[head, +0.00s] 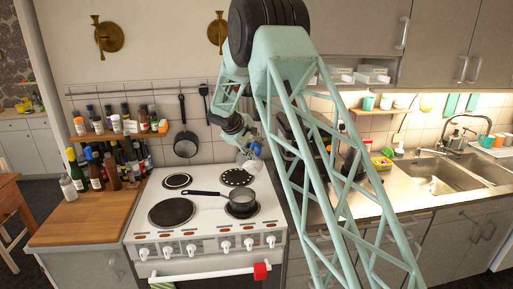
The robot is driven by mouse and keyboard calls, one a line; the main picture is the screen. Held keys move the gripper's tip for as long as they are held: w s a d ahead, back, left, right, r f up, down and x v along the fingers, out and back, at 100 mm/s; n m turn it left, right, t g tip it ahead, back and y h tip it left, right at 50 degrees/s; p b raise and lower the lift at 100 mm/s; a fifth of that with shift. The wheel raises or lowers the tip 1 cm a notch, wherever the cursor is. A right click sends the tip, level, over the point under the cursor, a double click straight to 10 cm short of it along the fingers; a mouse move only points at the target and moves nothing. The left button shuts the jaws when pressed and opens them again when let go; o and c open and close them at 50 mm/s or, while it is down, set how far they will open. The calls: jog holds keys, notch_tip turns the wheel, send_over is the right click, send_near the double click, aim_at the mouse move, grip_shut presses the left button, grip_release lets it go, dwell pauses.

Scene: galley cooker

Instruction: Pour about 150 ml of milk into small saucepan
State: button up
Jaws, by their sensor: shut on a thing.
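The small saucepan (240,205) is grey with a dark handle pointing left. It sits upright on the front right hotplate of the white cooker (150,233). My gripper (252,150) is above and behind the saucepan, near the rear right hotplate. It is shut on a small whitish thing (252,166), which looks like the milk container and appears tilted. Its shape and opening are too small to make out. No stream of milk is visible, and the milk level inside the saucepan cannot be told.
Bottles and jars crowd the shelf (118,133) and the wooden counter (85,215) at left. A dark pan (185,143) hangs on the wall behind the cooker. The sink (440,172) is at right. My arm hides part of the right-hand counter.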

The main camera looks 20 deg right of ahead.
aim_at(257, 154)
jog(key=shift+f+p, duration=0.1)
jog(key=shift+p, duration=0.65)
jog(key=shift+w+d+y+p, duration=0.1)
jog(key=shift+y+p, duration=0.2)
jog(key=shift+p, duration=0.9)
jog(key=p, duration=0.4)
jog(key=g+y+p, duration=0.1)
jog(key=p, duration=0.3)
jog(key=shift+d+f+g, duration=0.1)
jog(key=shift+f+g, duration=0.2)
jog(key=shift+f, duration=0.05)
jog(key=shift+f+y+p, duration=0.35)
jog(key=shift+y+p, duration=0.05)
jog(key=shift+p, duration=0.95)
jog(key=shift+f+g+y+p, duration=0.3)
jog(key=shift+g+p, duration=0.2)
jog(key=shift+f+g+y, duration=0.3)
jog(key=shift+f, duration=0.15)
jog(key=shift+f+y, duration=0.2)
jog(key=shift+y, duration=0.1)
